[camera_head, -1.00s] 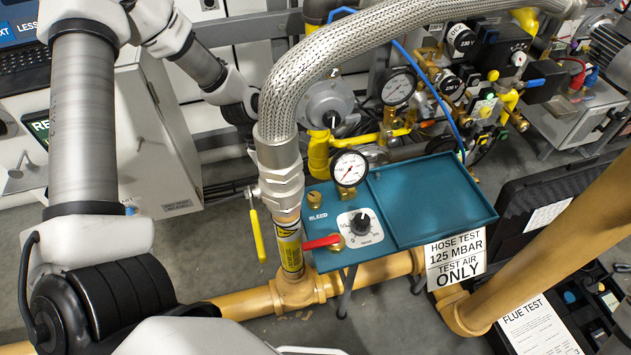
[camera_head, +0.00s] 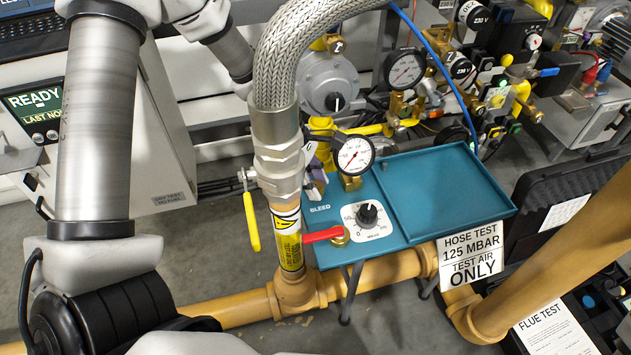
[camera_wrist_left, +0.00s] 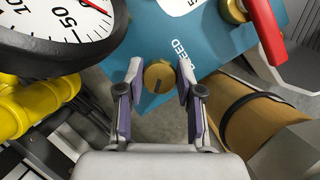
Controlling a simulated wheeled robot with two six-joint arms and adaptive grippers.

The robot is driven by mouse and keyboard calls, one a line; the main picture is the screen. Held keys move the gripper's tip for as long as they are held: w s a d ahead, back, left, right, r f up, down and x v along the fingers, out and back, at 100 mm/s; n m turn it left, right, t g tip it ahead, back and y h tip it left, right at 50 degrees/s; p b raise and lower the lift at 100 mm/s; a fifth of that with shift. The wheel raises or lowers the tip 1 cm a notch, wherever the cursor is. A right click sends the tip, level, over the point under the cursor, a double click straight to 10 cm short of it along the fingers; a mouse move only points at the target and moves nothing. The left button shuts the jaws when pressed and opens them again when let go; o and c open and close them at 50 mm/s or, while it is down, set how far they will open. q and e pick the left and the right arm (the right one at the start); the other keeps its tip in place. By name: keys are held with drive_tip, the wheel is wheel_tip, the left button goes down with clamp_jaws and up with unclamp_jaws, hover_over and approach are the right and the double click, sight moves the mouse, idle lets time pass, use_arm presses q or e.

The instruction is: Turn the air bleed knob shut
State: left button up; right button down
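The brass air bleed knob (camera_wrist_left: 159,76) shows in the left wrist view beside the BLEED lettering on the teal test panel (camera_wrist_left: 215,55). A dark slot marks its face. My left gripper (camera_wrist_left: 160,70) is open, with one finger on each side of the knob. Small gaps seem to show between fingers and knob; I cannot tell whether either finger touches. In the head view the left gripper (camera_head: 315,178) is partly hidden behind the braided hose fitting, beside the pressure gauge (camera_head: 354,155). The knob itself is not clearly visible there. My right gripper is not in view.
The braided hose (camera_head: 290,60) rises just left of the panel. A red lever (camera_head: 323,235) and black dial (camera_head: 367,214) sit in front of the bleed area. The gauge (camera_wrist_left: 55,30) is close to the left finger. The teal tray (camera_head: 440,195) is empty.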

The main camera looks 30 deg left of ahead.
use_arm(q)
drive_tip(key=m+p, duration=0.1)
drive_tip(key=p, duration=0.1)
drive_tip(key=m+g+p, duration=0.1)
drive_tip(key=m+p, duration=0.1)
drive_tip(key=shift+r+m+g, duration=0.2)
drive_tip(key=shift+m+g, duration=0.1)
drive_tip(key=m+g+p, duration=0.1)
drive_tip(key=m+p, duration=0.1)
drive_tip(key=shift+m, duration=0.4)
drive_tip(key=shift+f+m+g+p, duration=0.15)
drive_tip(key=shift+m+g+p, duration=0.15)
drive_tip(key=shift+m+p, duration=0.4)
drive_tip(key=o, duration=1.2)
drive_tip(key=shift+c, duration=0.2)
